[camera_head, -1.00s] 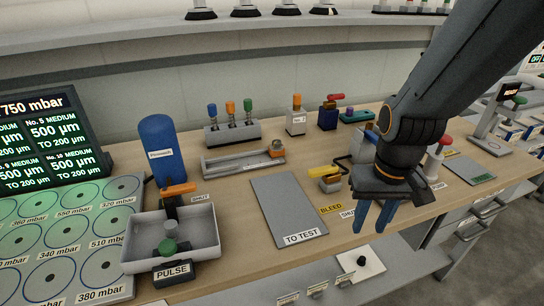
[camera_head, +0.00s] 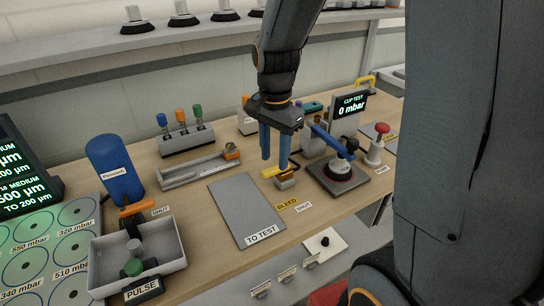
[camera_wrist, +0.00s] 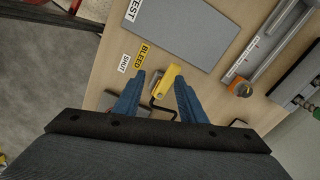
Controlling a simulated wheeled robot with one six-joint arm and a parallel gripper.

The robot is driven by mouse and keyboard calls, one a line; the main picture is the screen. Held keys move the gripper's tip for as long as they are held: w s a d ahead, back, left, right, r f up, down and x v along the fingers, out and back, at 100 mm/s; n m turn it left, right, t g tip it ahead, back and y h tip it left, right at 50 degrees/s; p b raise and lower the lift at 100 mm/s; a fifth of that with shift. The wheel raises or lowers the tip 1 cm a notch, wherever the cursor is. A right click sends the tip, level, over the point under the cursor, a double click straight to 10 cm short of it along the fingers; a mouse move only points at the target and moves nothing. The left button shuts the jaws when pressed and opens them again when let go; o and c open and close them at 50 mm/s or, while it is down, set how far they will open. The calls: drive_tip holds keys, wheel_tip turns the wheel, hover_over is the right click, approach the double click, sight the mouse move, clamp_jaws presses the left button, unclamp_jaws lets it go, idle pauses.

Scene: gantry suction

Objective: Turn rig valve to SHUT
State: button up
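The rig valve has a yellow handle (camera_head: 272,171) on a small metal body (camera_head: 286,182). It sits on the bench behind the yellow BLEED label (camera_head: 287,204) and white SHUT label (camera_head: 304,208). My gripper (camera_head: 275,160) points down over the valve, with its blue fingers apart. In the wrist view the yellow handle (camera_wrist: 166,80) shows between the fingertips (camera_wrist: 160,78), with the BLEED label (camera_wrist: 144,53) and SHUT label (camera_wrist: 124,63) just beyond. I cannot tell whether either finger touches the handle, or which label the handle points to.
The cup test stand (camera_head: 340,172), with its display (camera_head: 350,107) reading 0 mbar, stands close right of the valve. A red-topped button (camera_head: 381,128) is further right. The grey TO TEST plate (camera_head: 240,205) lies left. An orange-handled valve (camera_head: 134,210) stands at the grey tray (camera_head: 168,240).

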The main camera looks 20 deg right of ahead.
sight(271, 169)
drive_tip(key=w+r+m, duration=0.1)
drive_tip(key=m, duration=0.1)
drive_tip(key=w+r+m+p, duration=0.1)
drive_tip(key=shift+w+r+m, duration=0.1)
drive_tip(key=shift+w+m, duration=0.3)
drive_tip(key=shift+f+p, duration=1.15)
drive_tip(key=shift+f, duration=2.7)
clamp_jaws()
